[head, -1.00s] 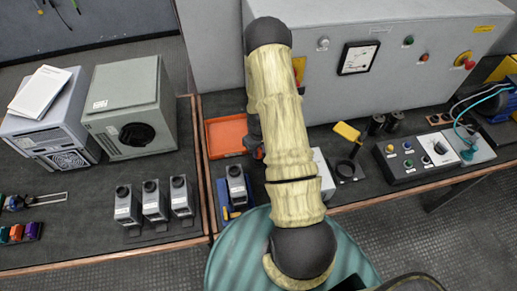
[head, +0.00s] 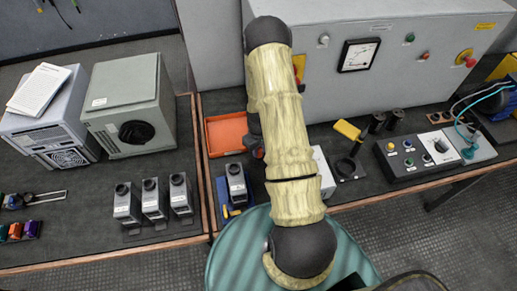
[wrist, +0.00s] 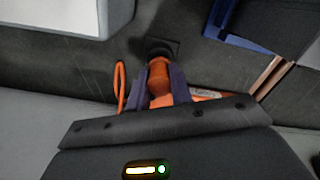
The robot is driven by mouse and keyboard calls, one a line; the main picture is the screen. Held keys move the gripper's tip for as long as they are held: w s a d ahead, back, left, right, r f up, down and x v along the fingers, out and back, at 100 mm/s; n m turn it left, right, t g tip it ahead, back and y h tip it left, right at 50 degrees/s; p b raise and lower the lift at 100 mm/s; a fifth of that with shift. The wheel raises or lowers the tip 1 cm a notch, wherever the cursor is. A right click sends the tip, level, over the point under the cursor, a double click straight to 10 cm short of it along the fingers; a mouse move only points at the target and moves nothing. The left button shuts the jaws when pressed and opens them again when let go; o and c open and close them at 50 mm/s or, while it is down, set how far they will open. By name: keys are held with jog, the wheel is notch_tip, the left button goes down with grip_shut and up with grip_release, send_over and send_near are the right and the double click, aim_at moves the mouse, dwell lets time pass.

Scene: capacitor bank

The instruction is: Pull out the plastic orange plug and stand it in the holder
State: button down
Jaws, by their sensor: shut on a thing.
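The orange plug (wrist: 159,76) stands between the two dark purple fingers of my gripper (wrist: 160,88) in the wrist view, and the gripper is shut on it. The plug's far end meets a dark round piece on a small black square base (wrist: 171,46); I cannot tell whether it is seated there or only in front of it. A thin orange loop (wrist: 119,84) shows just left of the fingers. In the head view my arm hides most of the gripper and the plug. A black ring on a small base (head: 346,167) stands right of my arm; I cannot tell whether it is the holder.
An orange tray (head: 209,140) lies left of my arm. A grey block device on a blue base (head: 222,191) stands in front of it. A grey cabinet (head: 400,85) closes off the back, and a control box (head: 408,171) stands at right.

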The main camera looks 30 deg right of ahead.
jog(key=shift+f+b, duration=0.7)
jog(key=shift+f, duration=0.35)
jog(key=c, duration=1.2)
grip_release()
jog(key=shift+o, duration=0.2)
jog(key=shift+r, duration=0.1)
notch_tip(320, 180, up, 17)
jog(key=b, duration=0.1)
jog(key=shift+r+b, duration=0.15)
jog(key=shift+b, duration=0.2)
